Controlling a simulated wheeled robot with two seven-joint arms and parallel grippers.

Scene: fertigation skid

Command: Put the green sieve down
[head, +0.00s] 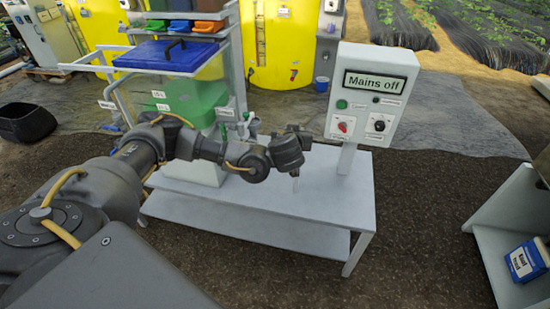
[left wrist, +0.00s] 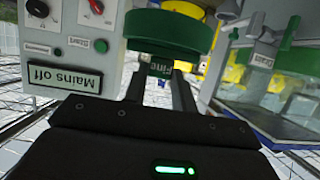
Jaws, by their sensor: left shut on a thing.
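The green sieve (left wrist: 165,32) is a round green rim with a small lettered tag below it, seen at the top of the left wrist view. My left gripper (left wrist: 160,82) is shut on it, with one dark finger on each side of the tag. In the head view my left wrist (head: 288,153) is above the grey bench (head: 325,190), left of the panel post. The fingers and the sieve are largely hidden there behind the wrist. My right gripper is not in view.
A control panel (head: 372,97) reading "Mains off" stands on a post at the bench's back right. The bench's front right is clear. A shelf with a blue box (head: 527,260) is at far right.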

